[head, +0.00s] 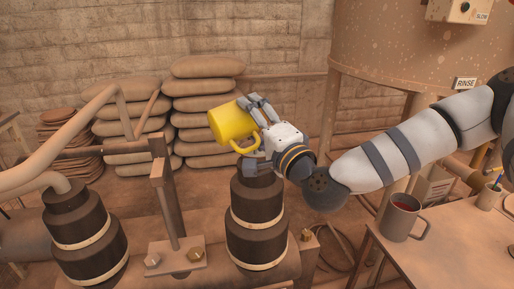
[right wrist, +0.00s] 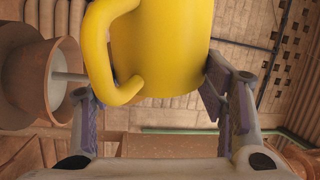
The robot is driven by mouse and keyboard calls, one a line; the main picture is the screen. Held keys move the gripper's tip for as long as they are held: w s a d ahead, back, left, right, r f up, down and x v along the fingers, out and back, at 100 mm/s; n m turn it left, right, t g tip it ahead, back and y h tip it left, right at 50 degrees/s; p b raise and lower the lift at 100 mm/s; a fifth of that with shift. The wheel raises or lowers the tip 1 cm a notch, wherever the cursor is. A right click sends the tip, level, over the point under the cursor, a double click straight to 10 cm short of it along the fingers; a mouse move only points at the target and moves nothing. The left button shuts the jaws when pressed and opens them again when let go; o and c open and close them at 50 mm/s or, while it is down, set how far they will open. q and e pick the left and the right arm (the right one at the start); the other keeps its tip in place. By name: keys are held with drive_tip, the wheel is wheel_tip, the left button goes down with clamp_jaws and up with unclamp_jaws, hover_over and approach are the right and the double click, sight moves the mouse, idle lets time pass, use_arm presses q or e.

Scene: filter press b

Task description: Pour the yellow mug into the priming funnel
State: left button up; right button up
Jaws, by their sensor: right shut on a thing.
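The yellow mug (head: 230,123) is held up in the middle of the head view, tilted, with its handle at the lower right. My right gripper (head: 252,107) is shut on it. In the right wrist view the mug (right wrist: 168,45) sits between the two fingers, its handle towards the left finger; its inside is hidden. The mug is above and a little left of the right dark stepped cylinder (head: 256,215). I cannot clearly make out the priming funnel; a brown round flared piece (right wrist: 28,80) at the left of the right wrist view may be it. My left gripper is out of view.
A second dark stepped cylinder (head: 85,235) and an upright metal post (head: 167,200) stand left. A table (head: 450,235) at right holds a grey mug (head: 403,217) with dark red contents. A large tank (head: 400,50) and stacked sacks (head: 205,105) are behind.

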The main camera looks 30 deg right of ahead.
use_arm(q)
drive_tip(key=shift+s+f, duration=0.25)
use_arm(e)
drive_tip(key=shift+d+r+m+h, duration=0.1)
drive_tip(key=shift+d+m+h, duration=0.25)
drive_tip(key=shift+m, duration=1)
drive_tip(key=shift+d+m+h, duration=0.15)
drive_tip(key=shift+d+m, duration=0.35)
drive_tip(key=shift+m, duration=0.85)
use_arm(q)
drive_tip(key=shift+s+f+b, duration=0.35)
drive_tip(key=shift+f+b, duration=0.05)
drive_tip(key=shift+b, duration=0.15)
use_arm(e)
drive_tip(key=shift+d+f+m+h, duration=0.15)
drive_tip(key=shift+d+m, duration=0.15)
drive_tip(key=shift+m, duration=0.7)
drive_tip(key=shift+d+f+m+h, duration=0.15)
drive_tip(key=shift+d+m, duration=0.1)
drive_tip(key=shift+m, duration=0.75)
drive_tip(key=shift+r, duration=0.1)
idle(0.6)
